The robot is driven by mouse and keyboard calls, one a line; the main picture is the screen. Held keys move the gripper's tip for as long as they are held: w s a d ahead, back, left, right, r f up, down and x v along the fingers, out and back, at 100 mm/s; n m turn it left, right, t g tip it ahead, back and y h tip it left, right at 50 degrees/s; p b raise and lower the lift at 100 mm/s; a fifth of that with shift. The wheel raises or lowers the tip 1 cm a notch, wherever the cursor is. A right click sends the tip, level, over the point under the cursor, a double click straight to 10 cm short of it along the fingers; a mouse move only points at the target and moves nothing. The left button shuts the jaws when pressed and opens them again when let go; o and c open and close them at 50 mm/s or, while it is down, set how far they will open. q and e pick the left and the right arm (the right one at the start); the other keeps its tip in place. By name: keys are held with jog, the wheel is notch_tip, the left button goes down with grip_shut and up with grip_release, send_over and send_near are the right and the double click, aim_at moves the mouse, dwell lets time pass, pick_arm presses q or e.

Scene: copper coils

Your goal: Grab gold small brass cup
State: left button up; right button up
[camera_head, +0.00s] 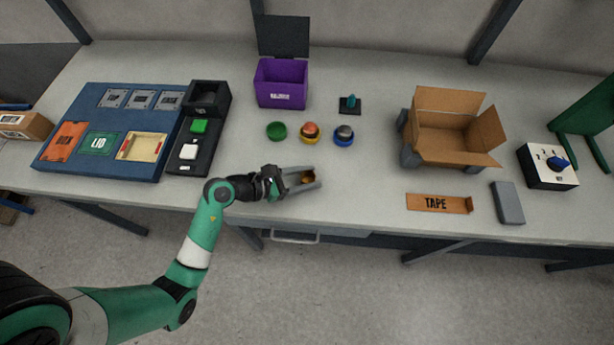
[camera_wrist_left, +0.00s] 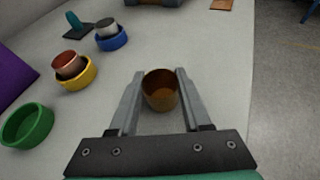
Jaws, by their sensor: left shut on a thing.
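The small gold brass cup (camera_wrist_left: 160,91) stands between the fingers of my left gripper (camera_wrist_left: 160,80) in the left wrist view, its open mouth showing. In the head view the cup (camera_head: 307,178) shows as a small golden-brown shape between the fingers, partly hidden by them. My left gripper (camera_head: 308,180) is near the table's front edge and is shut on the cup. Whether the cup touches the table is hard to tell. My right gripper is not in view.
Behind the gripper are a green ring (camera_head: 276,131), a yellow ring holding a copper-coloured piece (camera_head: 310,130) and a blue ring holding a grey piece (camera_head: 344,134). A purple box (camera_head: 281,85) stands farther back. An open cardboard box (camera_head: 447,140) is at right.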

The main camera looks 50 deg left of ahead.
pick_arm(q)
grip_shut()
